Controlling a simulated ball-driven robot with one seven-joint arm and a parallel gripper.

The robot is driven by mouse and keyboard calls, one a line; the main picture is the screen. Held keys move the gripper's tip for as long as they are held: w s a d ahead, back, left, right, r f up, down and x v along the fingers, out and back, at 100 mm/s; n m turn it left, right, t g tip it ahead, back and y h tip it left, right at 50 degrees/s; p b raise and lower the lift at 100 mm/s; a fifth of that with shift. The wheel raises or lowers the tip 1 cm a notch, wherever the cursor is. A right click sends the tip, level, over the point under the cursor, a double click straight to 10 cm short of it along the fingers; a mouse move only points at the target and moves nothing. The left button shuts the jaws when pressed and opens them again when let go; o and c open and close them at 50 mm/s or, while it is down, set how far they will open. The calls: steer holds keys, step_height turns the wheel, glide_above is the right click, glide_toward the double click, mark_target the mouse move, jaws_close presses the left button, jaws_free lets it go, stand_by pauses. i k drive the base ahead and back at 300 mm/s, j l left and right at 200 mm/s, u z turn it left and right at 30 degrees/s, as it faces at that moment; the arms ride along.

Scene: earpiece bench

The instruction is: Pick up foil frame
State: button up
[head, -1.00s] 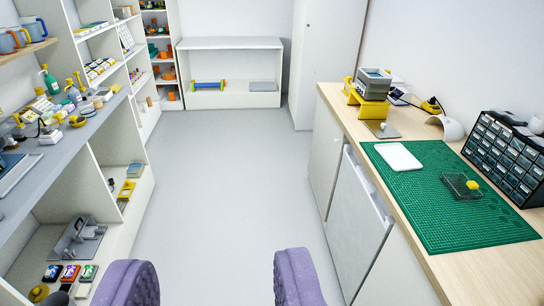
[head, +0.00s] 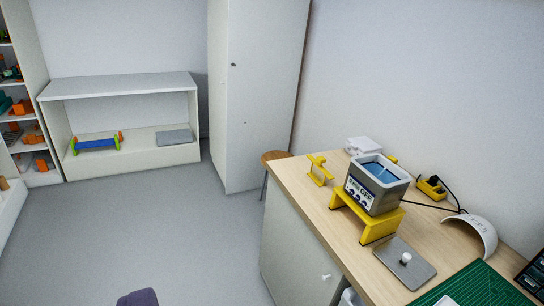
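I cannot make out a foil frame for certain in the head view. A small yellow stand-like piece (head: 319,169) is on the wooden worktop near its far left edge; what it is I cannot tell. My gripper does not show in the head view.
On the worktop (head: 345,237), a grey cleaner with blue inside (head: 378,183) sits on a yellow stand (head: 366,217). A grey plate (head: 404,262), white arch (head: 473,236) and green mat (head: 477,287) are nearer. A purple padded thing (head: 138,298) shows at the bottom edge. Floor is clear at left.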

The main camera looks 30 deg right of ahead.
mark_target(318, 172)
steer(key=i+j+z, duration=0.1)
steer(key=i, duration=1.35)
steer(key=i+z, duration=0.45)
steer(key=i+j+z, duration=0.1)
steer(key=i+z, duration=0.3)
steer(key=i+l+z, duration=0.25)
steer(key=i, duration=0.15)
steer(key=i+z, duration=0.3)
steer(key=i, duration=0.1)
